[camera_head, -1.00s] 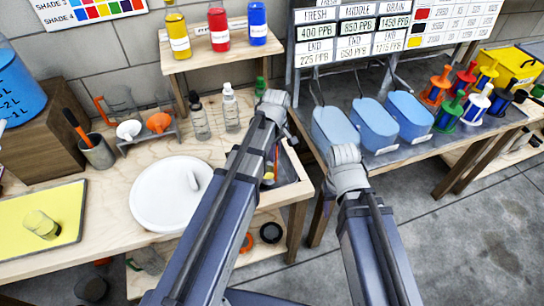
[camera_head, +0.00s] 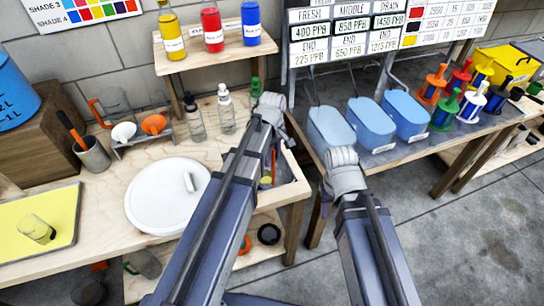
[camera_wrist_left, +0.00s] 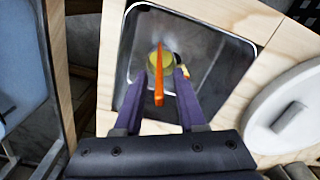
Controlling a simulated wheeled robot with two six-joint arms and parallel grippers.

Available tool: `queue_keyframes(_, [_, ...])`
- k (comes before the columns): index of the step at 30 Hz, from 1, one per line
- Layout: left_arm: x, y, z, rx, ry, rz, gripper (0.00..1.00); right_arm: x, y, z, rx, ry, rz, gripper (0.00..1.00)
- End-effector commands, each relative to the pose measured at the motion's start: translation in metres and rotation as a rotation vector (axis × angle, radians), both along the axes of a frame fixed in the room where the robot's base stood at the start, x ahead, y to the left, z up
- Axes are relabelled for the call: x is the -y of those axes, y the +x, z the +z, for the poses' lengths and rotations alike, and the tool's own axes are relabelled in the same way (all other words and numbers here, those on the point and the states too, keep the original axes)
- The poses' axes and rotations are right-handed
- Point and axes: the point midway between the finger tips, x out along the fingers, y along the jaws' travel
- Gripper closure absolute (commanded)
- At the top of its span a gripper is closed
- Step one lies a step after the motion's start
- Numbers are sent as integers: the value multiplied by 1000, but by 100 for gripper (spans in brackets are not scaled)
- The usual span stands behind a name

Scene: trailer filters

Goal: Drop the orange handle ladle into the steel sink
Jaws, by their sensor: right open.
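The steel sink (camera_wrist_left: 215,42) is set into the wooden bench and lies under my left gripper (camera_wrist_left: 160,80). In the left wrist view, the ladle's orange handle (camera_wrist_left: 159,88) stands between two purple fingers, with a visible gap on each side. A round yellow piece (camera_wrist_left: 167,61) shows behind the handle, inside the sink outline; I cannot tell whether it is the ladle's bowl. In the head view, the orange handle (camera_head: 274,163) shows beside my left wrist above the sink (camera_head: 285,172). My right gripper (camera_head: 326,190) is low in front of the second bench, mostly hidden by its wrist.
A white round lid (camera_head: 160,205) lies left of the sink. Dropper bottles (camera_head: 227,110) stand behind it. A grey cup (camera_head: 94,155) holds another orange-handled tool. Blue bins (camera_head: 372,122) and coloured spools (camera_head: 445,105) stand on the right bench.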

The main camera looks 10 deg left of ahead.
Motion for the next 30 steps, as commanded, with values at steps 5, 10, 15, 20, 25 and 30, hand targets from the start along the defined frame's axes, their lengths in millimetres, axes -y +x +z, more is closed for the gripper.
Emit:
queue_keyframes(5, [0,0,0,0,0,0,60,0,0,0,0,0,0,50])
queue_keyframes(10, [0,0,4,0,0,0,60,0,0,5,0,0,0,50])
queue_keyframes(15, [0,0,18,0,0,0,60,0,0,18,0,0,0,50])
queue_keyframes(20, [0,0,38,0,0,0,60,0,0,38,0,0,0,50])
queue_keyframes(25, [0,0,63,0,0,0,60,0,0,63,0,0,0,50])
queue_keyframes(30, [1,0,89,0,0,0,60,0,0,89,0,0,0,50])
